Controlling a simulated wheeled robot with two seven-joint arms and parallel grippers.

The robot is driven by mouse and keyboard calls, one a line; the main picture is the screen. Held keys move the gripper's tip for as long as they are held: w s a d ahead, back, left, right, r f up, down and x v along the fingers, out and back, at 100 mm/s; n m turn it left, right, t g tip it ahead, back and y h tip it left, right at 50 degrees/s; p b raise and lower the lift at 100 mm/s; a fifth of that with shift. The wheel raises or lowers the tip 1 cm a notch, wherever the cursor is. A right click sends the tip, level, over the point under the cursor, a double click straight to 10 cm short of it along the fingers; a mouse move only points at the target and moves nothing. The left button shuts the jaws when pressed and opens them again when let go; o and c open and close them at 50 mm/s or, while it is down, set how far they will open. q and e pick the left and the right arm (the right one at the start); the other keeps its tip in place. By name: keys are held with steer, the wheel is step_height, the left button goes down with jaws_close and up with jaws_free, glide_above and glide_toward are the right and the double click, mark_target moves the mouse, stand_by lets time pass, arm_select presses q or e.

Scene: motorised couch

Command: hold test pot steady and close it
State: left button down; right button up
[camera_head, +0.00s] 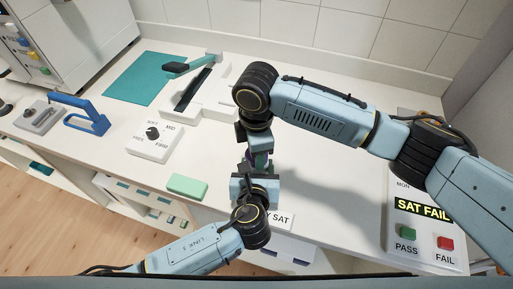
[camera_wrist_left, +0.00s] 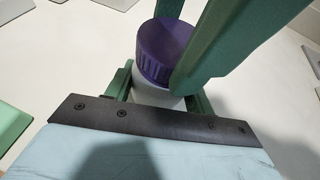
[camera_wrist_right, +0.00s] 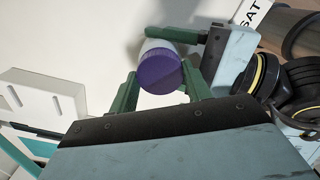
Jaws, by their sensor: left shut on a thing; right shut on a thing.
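The test pot has a white body (camera_wrist_left: 155,96) and a ribbed purple lid (camera_wrist_left: 165,50), which sits on top of it with no clear gap. In the left wrist view my left gripper (camera_wrist_left: 158,88) is shut on the white body, one finger on each side. My right gripper (camera_wrist_right: 160,88) is shut on the purple lid (camera_wrist_right: 160,72) from above, as the right wrist view shows. In the head view the pot is mostly hidden between the two grippers, with only a bit of purple (camera_head: 259,160) showing. I cannot tell how tightly the lid is seated.
A light green block (camera_head: 187,186) lies left of the grippers. A white dial box (camera_head: 152,141), a blue-handled device (camera_head: 88,117) and a white machine with a teal lever (camera_head: 207,88) stand farther left and back. A panel with a "SAT FAIL" display (camera_head: 424,207) is at right.

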steer(key=m, duration=0.6)
steer(key=shift+m, duration=0.3)
steer(key=m, duration=0.4)
steer(key=o, duration=1.1)
steer(key=shift+r, duration=2.25)
steer(key=shift+c, duration=0.4)
step_height(320, 180, up, 4)
steer(key=shift+f, duration=0.25)
